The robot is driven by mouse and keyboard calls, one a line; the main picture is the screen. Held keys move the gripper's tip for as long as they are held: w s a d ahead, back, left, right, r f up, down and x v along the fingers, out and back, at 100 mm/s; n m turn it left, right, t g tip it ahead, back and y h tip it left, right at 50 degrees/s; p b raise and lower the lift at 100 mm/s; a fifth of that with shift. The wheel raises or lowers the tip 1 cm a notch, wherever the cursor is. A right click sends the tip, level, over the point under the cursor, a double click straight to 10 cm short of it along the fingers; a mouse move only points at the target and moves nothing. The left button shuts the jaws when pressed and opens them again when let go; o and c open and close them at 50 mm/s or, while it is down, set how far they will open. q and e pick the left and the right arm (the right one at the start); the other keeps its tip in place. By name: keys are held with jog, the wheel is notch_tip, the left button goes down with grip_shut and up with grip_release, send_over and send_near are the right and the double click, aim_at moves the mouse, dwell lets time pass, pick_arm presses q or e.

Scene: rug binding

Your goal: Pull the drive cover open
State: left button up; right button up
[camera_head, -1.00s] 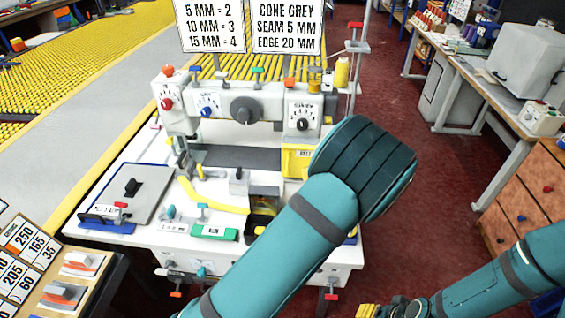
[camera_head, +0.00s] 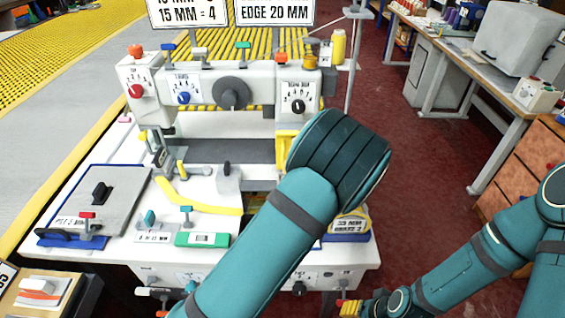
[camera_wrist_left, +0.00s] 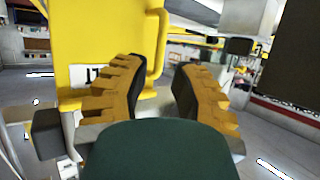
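The yellow drive cover (camera_head: 286,148) is at the right end of the sewing machine, partly hidden behind my left arm in the head view. In the left wrist view the yellow cover (camera_wrist_left: 95,42) fills the upper left. It carries a white label and an upright yellow bar handle (camera_wrist_left: 157,45). My left gripper (camera_wrist_left: 160,64) is open, its two ridged fingers on either side of the handle's lower part. Contact with the handle cannot be made out. In the head view my left gripper is hidden behind its arm. My right gripper (camera_head: 350,308) is low at the bottom edge; its opening is unclear.
The white sewing machine (camera_head: 215,92) stands on a white table (camera_head: 150,262) with a grey plate (camera_head: 118,195), a yellow curved strip (camera_head: 195,203) and a green-fronted block (camera_head: 203,240). A workbench (camera_head: 450,60) stands at the right. Red floor (camera_head: 415,165) lies between them.

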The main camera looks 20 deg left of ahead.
pick_arm(q)
jog(key=b+x, duration=0.1)
jog(key=x, duration=0.5)
jog(key=shift+w+a, duration=0.15)
jog(key=shift+c, duration=0.3)
grip_shut()
